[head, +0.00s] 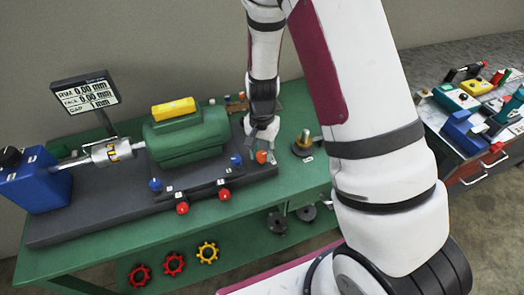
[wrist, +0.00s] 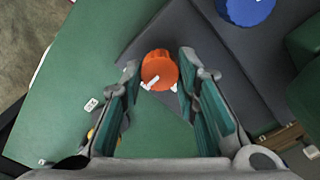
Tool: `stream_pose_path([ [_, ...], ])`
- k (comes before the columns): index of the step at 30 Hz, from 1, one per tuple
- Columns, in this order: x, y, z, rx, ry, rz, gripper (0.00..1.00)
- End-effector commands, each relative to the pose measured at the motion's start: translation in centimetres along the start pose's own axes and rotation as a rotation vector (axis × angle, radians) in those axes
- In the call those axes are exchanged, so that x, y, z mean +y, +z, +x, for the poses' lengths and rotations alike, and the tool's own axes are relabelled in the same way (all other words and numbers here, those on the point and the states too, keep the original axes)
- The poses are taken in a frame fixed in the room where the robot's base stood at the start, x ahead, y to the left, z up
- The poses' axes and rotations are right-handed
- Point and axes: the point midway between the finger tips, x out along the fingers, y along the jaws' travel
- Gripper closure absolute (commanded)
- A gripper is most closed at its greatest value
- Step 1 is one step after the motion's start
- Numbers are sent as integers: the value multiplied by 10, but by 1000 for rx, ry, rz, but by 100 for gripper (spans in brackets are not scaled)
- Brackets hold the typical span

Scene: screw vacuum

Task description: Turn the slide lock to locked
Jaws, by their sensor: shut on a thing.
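An orange round knob (head: 261,156) sits near the right end of the dark grey base plate (head: 100,214). In the wrist view the orange knob (wrist: 158,68) has a small white pointer or tag on it. My gripper (head: 262,140) comes down over the knob from above, and in the wrist view its two fingers (wrist: 160,80) stand on either side of it, shut on it. No part is clearly marked as the slide lock, and I cannot read a locked or unlocked mark. The knob's underside is hidden.
A blue knob (head: 236,160) stands just left of my gripper and shows large in the wrist view (wrist: 245,8). A green motor (head: 186,137) lies further left. Red knobs (head: 182,208) line the front edge. A dark round fitting (head: 303,145) stands to the right on the green bench (head: 310,178).

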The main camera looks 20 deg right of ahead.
Motion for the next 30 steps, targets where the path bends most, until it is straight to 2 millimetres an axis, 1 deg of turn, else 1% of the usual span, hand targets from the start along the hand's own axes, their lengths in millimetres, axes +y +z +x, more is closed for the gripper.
stream_pose_path([
  [12, -1, 0, -1, 1, -2, 7, 99],
  [13, -1, 0, -1, 1, -2, 7, 64],
  [15, -1, 0, 0, 1, -2, 7, 51],
  [25, 0, 0, -2, 1, -1, 6, 51],
  [28, -1, -1, -9, 3, -2, 6, 51],
  [30, -1, -1, -20, 4, -3, 6, 51],
])
